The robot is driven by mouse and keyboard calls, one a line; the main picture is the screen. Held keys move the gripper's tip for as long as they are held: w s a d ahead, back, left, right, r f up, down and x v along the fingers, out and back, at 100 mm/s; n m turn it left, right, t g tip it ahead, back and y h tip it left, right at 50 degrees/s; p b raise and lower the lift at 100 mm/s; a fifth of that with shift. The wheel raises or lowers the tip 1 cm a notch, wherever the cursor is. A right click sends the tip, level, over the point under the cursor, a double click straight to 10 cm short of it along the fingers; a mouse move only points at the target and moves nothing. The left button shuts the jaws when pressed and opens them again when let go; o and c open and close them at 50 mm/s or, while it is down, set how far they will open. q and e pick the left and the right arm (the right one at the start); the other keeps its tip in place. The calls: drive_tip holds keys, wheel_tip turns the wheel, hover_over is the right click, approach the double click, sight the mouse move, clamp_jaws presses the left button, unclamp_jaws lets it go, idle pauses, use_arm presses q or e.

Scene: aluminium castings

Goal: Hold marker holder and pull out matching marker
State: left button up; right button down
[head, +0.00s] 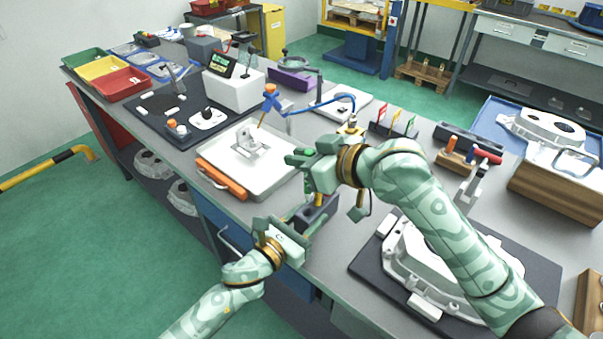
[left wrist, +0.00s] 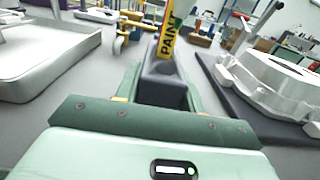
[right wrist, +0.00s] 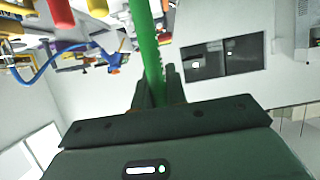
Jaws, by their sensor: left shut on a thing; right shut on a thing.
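The dark grey marker holder (head: 318,216) stands at the table's front edge; it also shows in the left wrist view (left wrist: 163,88). My left gripper (head: 304,217) is shut on it, with one finger on each side. A yellow marker (left wrist: 169,40) with PAINT lettering and some green rises from the holder in the left wrist view. My right gripper (head: 299,158) is above and behind the holder. In the right wrist view its fingers are shut on a green marker (right wrist: 147,45). I cannot tell whether this is the same marker's green part.
A white tray (head: 270,180) with an orange-handled tool lies left of the grippers. A large casting (head: 400,262) on a dark mat lies to the right. Red, yellow and green cards (head: 395,118) stand behind. The floor before the table is clear.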

use_arm(q)
drive_tip(key=o, duration=1.1)
drive_tip(key=shift+s, duration=0.1)
